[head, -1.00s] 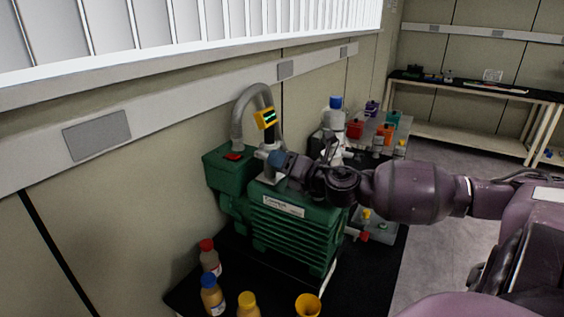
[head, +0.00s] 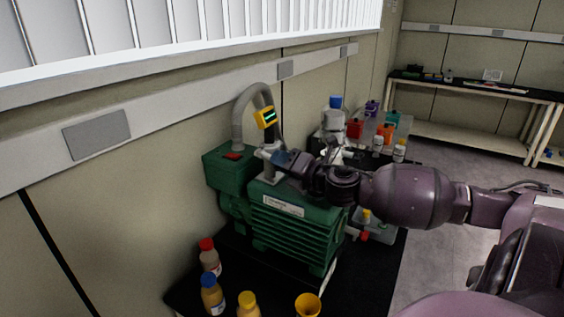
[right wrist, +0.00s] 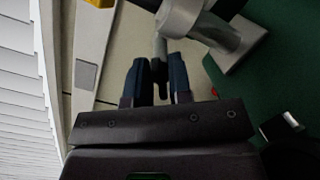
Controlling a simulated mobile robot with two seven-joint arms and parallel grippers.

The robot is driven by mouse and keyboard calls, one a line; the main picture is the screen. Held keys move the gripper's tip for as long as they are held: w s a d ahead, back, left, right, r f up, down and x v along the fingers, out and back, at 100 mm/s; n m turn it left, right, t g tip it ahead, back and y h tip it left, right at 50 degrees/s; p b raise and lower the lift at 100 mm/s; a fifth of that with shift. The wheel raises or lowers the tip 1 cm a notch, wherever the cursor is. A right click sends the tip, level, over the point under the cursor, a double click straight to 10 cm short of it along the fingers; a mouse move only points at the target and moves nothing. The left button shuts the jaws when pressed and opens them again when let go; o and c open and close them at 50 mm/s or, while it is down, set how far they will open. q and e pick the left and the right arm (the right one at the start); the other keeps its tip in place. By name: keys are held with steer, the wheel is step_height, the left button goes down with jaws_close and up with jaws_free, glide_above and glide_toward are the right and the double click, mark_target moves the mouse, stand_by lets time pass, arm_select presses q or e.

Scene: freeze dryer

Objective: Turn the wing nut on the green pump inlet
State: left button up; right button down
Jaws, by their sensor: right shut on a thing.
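The green pump (head: 290,232) stands on the black bench top. Its metal inlet fitting (head: 268,160) rises from the top and also shows in the right wrist view (right wrist: 200,25). My right gripper (head: 281,158) reaches in from the right at the inlet. In the right wrist view its two dark blue fingers (right wrist: 157,70) stand on either side of the grey wing nut (right wrist: 160,72) and are shut on it. The wing nut is hidden by the fingers in the head view. My left gripper is not in view.
Capped bottles (head: 212,295) stand at the front left of the bench. More bottles and coloured containers (head: 355,128) stand behind the pump. The wall is close on the left.

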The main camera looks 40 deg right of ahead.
steer(key=shift+m, duration=2.1)
steer(key=c, duration=1)
jaws_free()
steer(key=shift+c, duration=0.2)
steer(key=shift+s, duration=0.1)
steer(key=shift+s+d+f, duration=0.1)
steer(key=shift+s, duration=0.5)
arm_select(q)
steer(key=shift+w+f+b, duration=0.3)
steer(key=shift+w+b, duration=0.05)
steer(key=shift+b, duration=0.45)
arm_select(e)
steer(key=s+d, duration=0.1)
steer(key=s, duration=0.8)
steer(key=shift+s, duration=0.2)
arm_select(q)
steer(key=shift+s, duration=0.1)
